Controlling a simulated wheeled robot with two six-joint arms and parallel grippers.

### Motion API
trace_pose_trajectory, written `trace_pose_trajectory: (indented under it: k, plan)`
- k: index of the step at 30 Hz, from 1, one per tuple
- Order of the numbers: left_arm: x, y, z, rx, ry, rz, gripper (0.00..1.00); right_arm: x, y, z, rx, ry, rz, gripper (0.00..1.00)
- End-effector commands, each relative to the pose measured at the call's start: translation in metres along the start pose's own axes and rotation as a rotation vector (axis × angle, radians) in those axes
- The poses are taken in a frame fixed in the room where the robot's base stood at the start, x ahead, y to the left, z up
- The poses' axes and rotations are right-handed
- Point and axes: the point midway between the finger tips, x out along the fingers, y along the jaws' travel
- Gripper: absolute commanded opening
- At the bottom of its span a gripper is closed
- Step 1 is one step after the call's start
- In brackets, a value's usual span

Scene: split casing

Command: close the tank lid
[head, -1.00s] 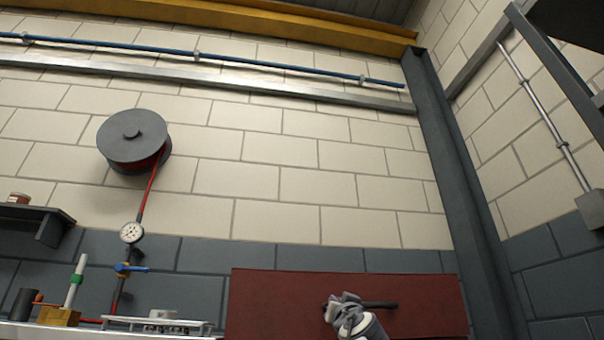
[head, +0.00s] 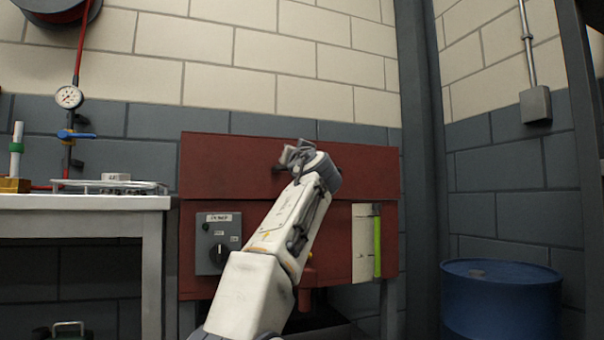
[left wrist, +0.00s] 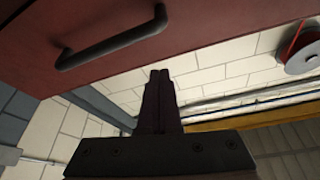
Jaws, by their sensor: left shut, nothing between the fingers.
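The tank lid (head: 230,162) is a wide red panel that stands raised above the front of the red tank (head: 333,225), its face toward me. In the left wrist view the red lid (left wrist: 40,40) fills the upper left, with a black bar handle (left wrist: 112,38) on it. In the head view most of the handle is hidden behind my left gripper (head: 290,156), which is in front of the lid. In the left wrist view the fingers (left wrist: 160,75) are shut and empty, apart from the handle and below it in the picture. My right gripper is not in view.
A control box with a knob (head: 218,243) is on the tank front, and a green sight gauge (head: 377,245) is at its right. A workbench (head: 90,202) stands to the left. A blue drum (head: 500,300) stands at the right, past a dark column (head: 420,150).

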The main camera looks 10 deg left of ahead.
Motion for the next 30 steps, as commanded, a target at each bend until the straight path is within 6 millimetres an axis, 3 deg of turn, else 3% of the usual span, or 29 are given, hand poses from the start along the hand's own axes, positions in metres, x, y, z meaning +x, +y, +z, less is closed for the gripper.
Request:
trace_pose_trajectory:
  k: [1,3,12,14,24,30]
  plan:
    - [-0.008,0.005,0.013,0.002,-0.002,0.002,0.0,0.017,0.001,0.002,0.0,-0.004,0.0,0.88]
    - [-0.015,0.007,0.016,0.0,-0.001,0.003,0.0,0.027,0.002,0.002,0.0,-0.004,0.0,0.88]
    - [-0.044,0.008,0.027,0.003,0.001,0.003,0.0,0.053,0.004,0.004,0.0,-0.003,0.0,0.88]
    - [-0.043,0.006,0.022,0.002,-0.003,0.0,0.0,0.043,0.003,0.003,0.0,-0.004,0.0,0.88]
    - [-0.062,0.009,0.033,0.003,0.001,0.003,0.0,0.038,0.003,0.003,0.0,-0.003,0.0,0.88]
    - [-0.079,0.011,0.042,0.0,0.001,0.002,0.0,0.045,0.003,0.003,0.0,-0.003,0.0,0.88]
